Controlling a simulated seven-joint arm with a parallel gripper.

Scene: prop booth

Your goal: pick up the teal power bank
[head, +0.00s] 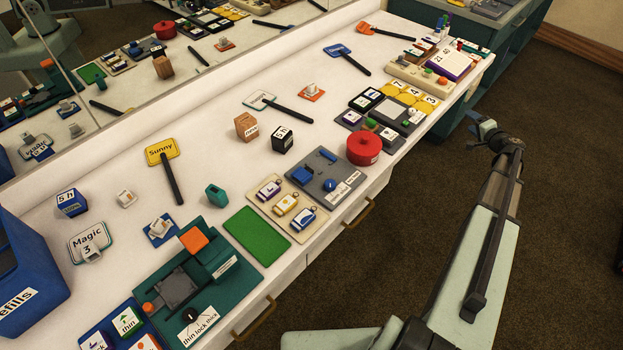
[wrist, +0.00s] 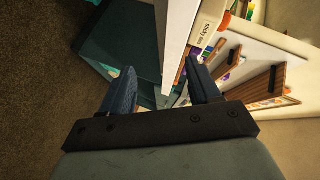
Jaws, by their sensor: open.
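The teal block is not in the wrist view.
A larger teal press (head: 225,268) and a green mat (head: 257,236) lie near the block. A yellow "Sunny" sign (head: 162,152) lies behind it, a blue bin (head: 25,265) at far left. A red round tin (head: 364,148) stands right, near the front edge. A mirror backs the counter.

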